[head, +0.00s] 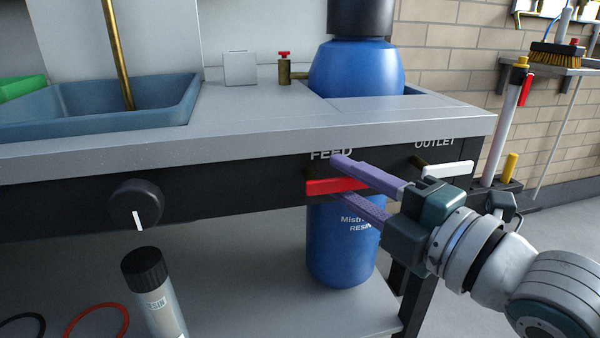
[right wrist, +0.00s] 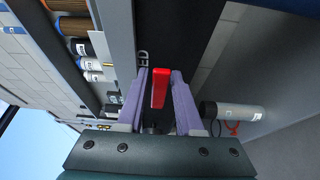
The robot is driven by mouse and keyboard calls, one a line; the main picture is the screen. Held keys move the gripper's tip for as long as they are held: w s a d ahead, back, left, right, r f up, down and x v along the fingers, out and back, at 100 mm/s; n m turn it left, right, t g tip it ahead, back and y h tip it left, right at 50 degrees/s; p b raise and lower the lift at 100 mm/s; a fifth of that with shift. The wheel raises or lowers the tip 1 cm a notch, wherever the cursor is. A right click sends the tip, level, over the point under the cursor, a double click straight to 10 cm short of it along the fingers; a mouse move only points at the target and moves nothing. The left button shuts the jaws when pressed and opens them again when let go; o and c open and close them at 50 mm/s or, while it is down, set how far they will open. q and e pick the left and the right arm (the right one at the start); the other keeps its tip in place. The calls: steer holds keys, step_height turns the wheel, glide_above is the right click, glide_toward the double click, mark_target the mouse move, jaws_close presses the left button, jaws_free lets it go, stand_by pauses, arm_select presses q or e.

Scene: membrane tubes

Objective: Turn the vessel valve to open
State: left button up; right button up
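A red lever handle (head: 335,186) sits under the FEED label on the dark front panel of the bench. It points left in the head view, level with the panel. My right gripper (head: 342,177) is at this lever, with one purple finger above it and one below. In the right wrist view the red handle (right wrist: 160,86) stands between the two open fingers, with a gap on each side. A white lever (head: 447,170) sits under the OUTLET label, right of my gripper. A black round knob (head: 136,205) with a white pointer facing down is on the panel's left. My left gripper is not in view.
A blue resin vessel (head: 356,68) stands through the bench behind the panel. A capped clear tube (head: 160,300) stands at the lower left, near a red ring (head: 97,320). A blue sink (head: 60,110) is at the left. A small red-handled tap (head: 284,68) is on the bench top.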

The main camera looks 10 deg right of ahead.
jaws_close()
